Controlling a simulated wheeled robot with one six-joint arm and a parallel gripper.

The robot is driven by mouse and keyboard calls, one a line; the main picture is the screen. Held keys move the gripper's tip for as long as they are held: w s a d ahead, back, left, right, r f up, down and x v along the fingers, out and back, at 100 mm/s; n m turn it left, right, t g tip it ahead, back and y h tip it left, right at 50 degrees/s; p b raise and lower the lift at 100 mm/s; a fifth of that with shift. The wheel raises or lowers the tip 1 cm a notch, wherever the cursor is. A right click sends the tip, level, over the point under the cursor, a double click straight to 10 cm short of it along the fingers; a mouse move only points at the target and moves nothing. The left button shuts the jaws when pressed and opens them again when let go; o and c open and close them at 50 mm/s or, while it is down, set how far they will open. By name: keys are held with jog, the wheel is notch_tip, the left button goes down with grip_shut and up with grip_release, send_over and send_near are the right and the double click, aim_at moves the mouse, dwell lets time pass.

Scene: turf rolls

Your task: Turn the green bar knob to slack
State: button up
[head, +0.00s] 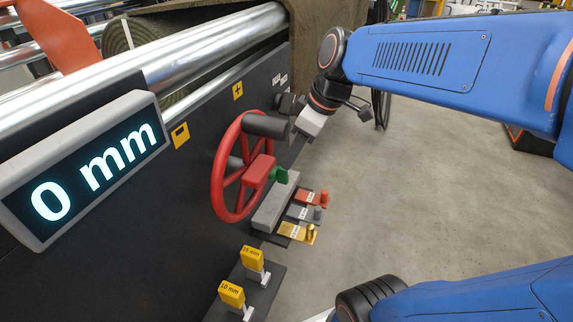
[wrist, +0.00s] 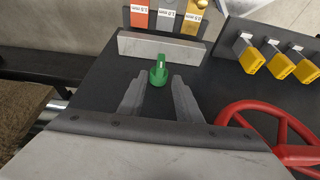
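The green bar knob (wrist: 158,71) sits on the dark panel in the wrist view, its bar pointing roughly up the picture, next to a grey block. In the head view the knob (head: 280,174) shows small, just right of the red handwheel's hub. My gripper (wrist: 159,90) is open in the wrist view, its two grey fingers apart with the knob between and just beyond their tips. No contact shows. In the head view my wrist hangs at the upper right of the handwheel, and the fingers are hidden there. No slack marking can be read.
The red handwheel (head: 229,178) stands close to the knob; it also shows at right in the wrist view (wrist: 262,112). A grey ledge (head: 275,203) and coloured gauge tabs (head: 305,198) lie nearby. Yellow tags (head: 232,294) sit below. A display (head: 85,170) reads 0 mm. Floor at right is clear.

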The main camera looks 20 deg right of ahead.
aim_at(278, 173)
jog(key=shift+x, duration=2.45)
jog(key=shift+c, duration=0.7)
jog(key=c, duration=0.6)
